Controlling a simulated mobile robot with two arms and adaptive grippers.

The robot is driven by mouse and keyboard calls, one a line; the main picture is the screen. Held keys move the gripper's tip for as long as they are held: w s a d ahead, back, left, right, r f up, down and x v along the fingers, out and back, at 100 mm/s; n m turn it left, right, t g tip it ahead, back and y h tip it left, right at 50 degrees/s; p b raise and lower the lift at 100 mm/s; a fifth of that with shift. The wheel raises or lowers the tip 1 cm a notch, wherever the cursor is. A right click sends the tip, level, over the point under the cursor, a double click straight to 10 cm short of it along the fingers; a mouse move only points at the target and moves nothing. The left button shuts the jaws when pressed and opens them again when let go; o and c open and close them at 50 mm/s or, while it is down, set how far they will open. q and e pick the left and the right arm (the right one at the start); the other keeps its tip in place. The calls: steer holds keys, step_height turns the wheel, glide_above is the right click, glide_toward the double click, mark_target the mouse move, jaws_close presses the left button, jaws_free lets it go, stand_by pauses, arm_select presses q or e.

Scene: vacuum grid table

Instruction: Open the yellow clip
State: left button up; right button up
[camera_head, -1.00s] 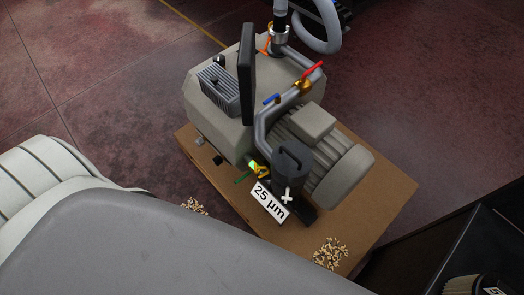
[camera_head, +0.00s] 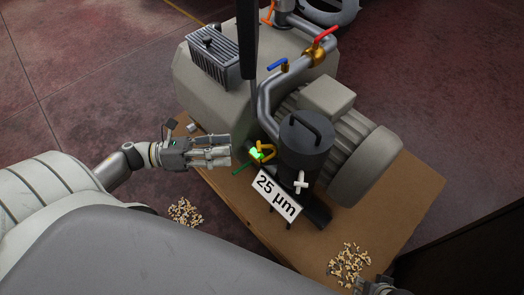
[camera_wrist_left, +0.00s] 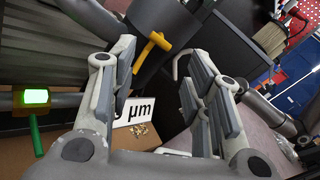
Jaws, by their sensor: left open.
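The yellow clip (camera_head: 265,151) is on the side of the dark filter canister (camera_head: 304,146), next to a pipe. In the left wrist view the clip (camera_wrist_left: 152,49) shows as a yellow handle against the canister, beyond the fingers. My left gripper (camera_head: 229,152) is left of the clip with its fingers pointing at it. A gap remains between fingertips and clip. In the left wrist view the gripper (camera_wrist_left: 158,70) is open, with nothing between its fingers. A grey part at the bottom right edge of the head view may be my right arm; its fingers are not clear.
A pump with a motor (camera_head: 355,145) stands on a brown board (camera_head: 385,205). A green lever (camera_wrist_left: 35,135) and a lit green indicator (camera_wrist_left: 36,97) are close left of the gripper. Chip piles (camera_head: 185,212) lie nearby.

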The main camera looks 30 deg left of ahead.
mark_target(262, 147)
arm_select(q)
steer(key=x, duration=1)
steer(key=shift+w+d+r, duration=0.1)
steer(key=shift+w+d, duration=0.05)
jaws_close()
